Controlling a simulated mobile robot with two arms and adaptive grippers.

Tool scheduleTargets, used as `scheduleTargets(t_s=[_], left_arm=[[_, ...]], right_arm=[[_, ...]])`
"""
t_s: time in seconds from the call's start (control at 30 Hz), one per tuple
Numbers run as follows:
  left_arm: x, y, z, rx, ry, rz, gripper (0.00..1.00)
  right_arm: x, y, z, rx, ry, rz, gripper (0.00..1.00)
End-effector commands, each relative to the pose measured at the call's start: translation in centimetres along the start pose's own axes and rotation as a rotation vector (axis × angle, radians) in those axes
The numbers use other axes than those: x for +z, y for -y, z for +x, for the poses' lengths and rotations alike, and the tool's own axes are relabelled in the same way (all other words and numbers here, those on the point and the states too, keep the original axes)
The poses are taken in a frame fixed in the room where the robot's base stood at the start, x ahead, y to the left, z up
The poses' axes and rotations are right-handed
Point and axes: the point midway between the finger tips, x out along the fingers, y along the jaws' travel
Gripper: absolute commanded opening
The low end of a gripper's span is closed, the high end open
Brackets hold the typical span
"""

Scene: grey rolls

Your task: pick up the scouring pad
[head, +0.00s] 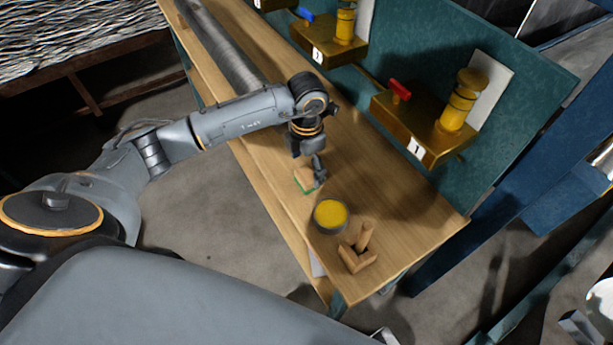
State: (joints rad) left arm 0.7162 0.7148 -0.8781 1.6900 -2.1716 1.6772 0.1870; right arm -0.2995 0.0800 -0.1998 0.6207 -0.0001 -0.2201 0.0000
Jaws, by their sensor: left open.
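The scouring pad (304,180) is a small tan block with a green edge. It lies on the wooden bench top (395,205), near the bench's front-left edge. My left gripper (318,172) points down right at the pad, at its right side in the picture, and its jaws are open. The fingers overlap the pad's edge in this view, and I cannot tell if they touch it. The gripper hides part of the pad's upper right. My right gripper is not in view.
A round tin with a yellow top (331,214) stands close to the pad. Brass valve blocks, one with a red lever (399,90), line the green back panel (515,75). A grey metal roll (222,48) lies at the far end.

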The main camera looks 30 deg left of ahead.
Motion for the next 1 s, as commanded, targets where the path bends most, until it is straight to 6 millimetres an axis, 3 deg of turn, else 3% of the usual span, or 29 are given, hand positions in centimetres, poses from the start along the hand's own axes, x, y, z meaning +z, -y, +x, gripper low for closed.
scheduleTargets(t_s=[0.3, 0.6, 0.9, 1.0], left_arm=[[0.0, -0.2, 4.2, -0.002, -0.002, -0.001, 0.85], [0.0, -0.2, 5.0, -0.001, 0.0, 0.0, 0.85], [0.0, -0.2, 5.0, -0.001, 0.0, 0.0, 0.26], [0.0, -0.2, 5.0, -0.001, 0.0, 0.0, 0.26]], right_arm=[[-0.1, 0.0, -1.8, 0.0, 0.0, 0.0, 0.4], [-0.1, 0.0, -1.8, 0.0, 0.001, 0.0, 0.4], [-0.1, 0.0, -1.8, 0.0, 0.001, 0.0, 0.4], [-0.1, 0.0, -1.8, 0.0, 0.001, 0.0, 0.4]])
